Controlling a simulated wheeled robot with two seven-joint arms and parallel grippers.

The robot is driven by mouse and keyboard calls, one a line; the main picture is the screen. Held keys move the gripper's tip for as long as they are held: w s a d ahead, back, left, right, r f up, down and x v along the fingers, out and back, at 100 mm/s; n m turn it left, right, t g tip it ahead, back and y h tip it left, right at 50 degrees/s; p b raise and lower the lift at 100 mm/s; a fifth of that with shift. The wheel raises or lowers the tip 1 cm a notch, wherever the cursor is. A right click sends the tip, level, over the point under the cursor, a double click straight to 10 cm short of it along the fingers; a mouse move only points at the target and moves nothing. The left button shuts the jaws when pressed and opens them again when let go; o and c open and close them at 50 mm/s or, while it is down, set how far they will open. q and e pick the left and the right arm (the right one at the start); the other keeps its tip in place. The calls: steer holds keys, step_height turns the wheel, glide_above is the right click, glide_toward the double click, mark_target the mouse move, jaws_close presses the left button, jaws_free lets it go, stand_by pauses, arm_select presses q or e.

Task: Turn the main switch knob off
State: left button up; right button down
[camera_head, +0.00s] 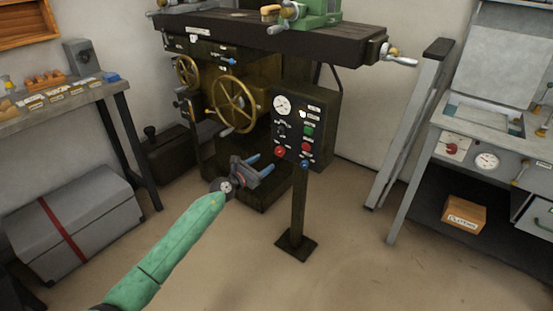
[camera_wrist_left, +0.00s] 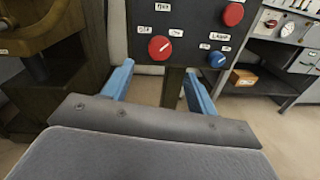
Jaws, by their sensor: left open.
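A dark control panel (camera_head: 293,110) stands on a post in front of the machine. At its lower left is a red knob (camera_head: 280,151) with a white pointer line, which looks like the main switch; its small label is hard to read. In the left wrist view this red knob (camera_wrist_left: 160,47) shows its line tilted diagonally. My left gripper (camera_head: 263,163) is open and empty, its blue fingers pointing toward the panel just left of and below the knob. In the wrist view the knob lies ahead, between and above the fingertips (camera_wrist_left: 158,72), not touched. My right gripper is out of view.
A blue knob (camera_head: 304,164) labelled LAMP, a red button (camera_head: 305,148) and a green button (camera_head: 309,131) sit close by on the panel. A brass handwheel (camera_head: 236,104) is to its left. The floor in front is clear.

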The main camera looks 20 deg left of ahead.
mark_target(278, 152)
arm_select(q)
steer(key=shift+b+x, duration=0.4)
steer(key=shift+x, duration=3.45)
steer(key=shift+c, duration=0.5)
steer(key=c, duration=0.9)
